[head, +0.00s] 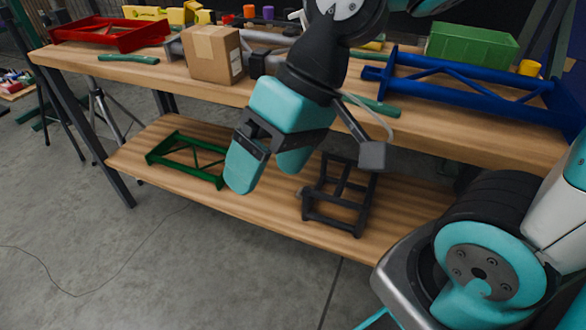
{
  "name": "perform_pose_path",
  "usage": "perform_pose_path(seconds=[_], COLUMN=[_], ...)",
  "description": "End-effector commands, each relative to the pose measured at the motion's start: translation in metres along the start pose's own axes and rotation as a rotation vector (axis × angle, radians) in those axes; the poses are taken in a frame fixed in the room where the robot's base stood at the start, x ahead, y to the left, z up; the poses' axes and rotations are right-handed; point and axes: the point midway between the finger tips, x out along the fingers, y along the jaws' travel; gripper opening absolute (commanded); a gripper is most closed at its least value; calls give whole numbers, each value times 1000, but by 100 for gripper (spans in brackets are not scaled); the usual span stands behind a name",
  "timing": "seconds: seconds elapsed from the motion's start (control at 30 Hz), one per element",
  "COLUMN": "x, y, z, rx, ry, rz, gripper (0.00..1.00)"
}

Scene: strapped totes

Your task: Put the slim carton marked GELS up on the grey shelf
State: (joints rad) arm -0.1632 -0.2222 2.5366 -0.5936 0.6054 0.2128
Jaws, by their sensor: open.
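No carton with a readable GELS mark shows in the head view, and I see no grey shelf. A brown cardboard box (213,55) stands upright on the wooden bench top; it has a small white label on its right side, too small to read, and looks blocky rather than slim. My gripper (268,172) hangs in front of the bench, fingers pointing down, to the right of and nearer than the box. Its two teal fingers are apart, with nothing seen between them. The arm hides part of the bench top.
The wooden bench (440,135) has a lower board (265,205) holding a green frame (187,158) and a black frame (340,195). On top are a red frame (110,35), a blue frame (470,85) and a green bin (472,46). Grey floor (150,260) in front is open.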

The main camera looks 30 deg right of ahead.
Motion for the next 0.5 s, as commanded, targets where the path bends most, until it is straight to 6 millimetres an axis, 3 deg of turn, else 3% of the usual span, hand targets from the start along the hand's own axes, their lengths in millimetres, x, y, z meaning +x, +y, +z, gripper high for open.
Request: perform_pose_path(seconds=[0.13, 0.3, 0.43, 0.5], x=[-6, -7, -15, -24], y=[2, 1, 5, 10], z=[28, 31, 5, -25], rx=[-220, -268, -304, -347], ry=[-78, -97, -29, 63], rz=[81, 94, 43, -8], gripper=[92, 92, 92, 92])
